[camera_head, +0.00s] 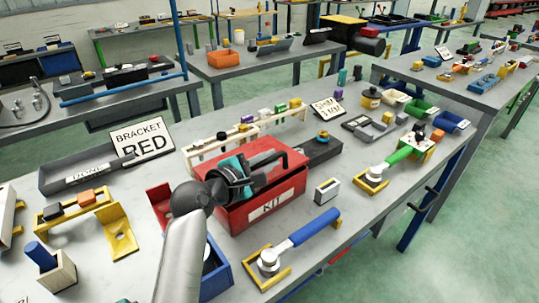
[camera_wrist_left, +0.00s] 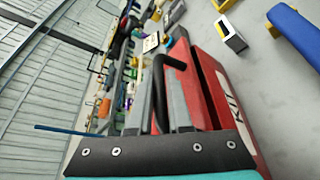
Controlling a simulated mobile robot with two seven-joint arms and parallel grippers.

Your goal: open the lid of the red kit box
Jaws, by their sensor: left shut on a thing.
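The red kit box (camera_head: 262,213), with a white KIT label, stands on the grey bench; it also shows in the left wrist view (camera_wrist_left: 237,118). Its red lid (camera_head: 285,162) has a dark handle (camera_wrist_left: 160,68) on top. A dark gap shows between the lid and the box front, so the lid looks slightly raised. My left gripper (camera_head: 245,178) is over the box's left part, shut on the lid handle. In the left wrist view its grey fingers (camera_wrist_left: 158,112) lie at the handle. The gripper hides part of the lid. My right gripper is not in view.
A blue bin (camera_head: 217,272) and red holder (camera_head: 160,203) stand left of the box, close to my arm. A white rack (camera_head: 215,148) is behind it. A blue-handled tool (camera_head: 300,236) lies in front in a yellow holder. A small grey-white block (camera_head: 327,190) is to the right.

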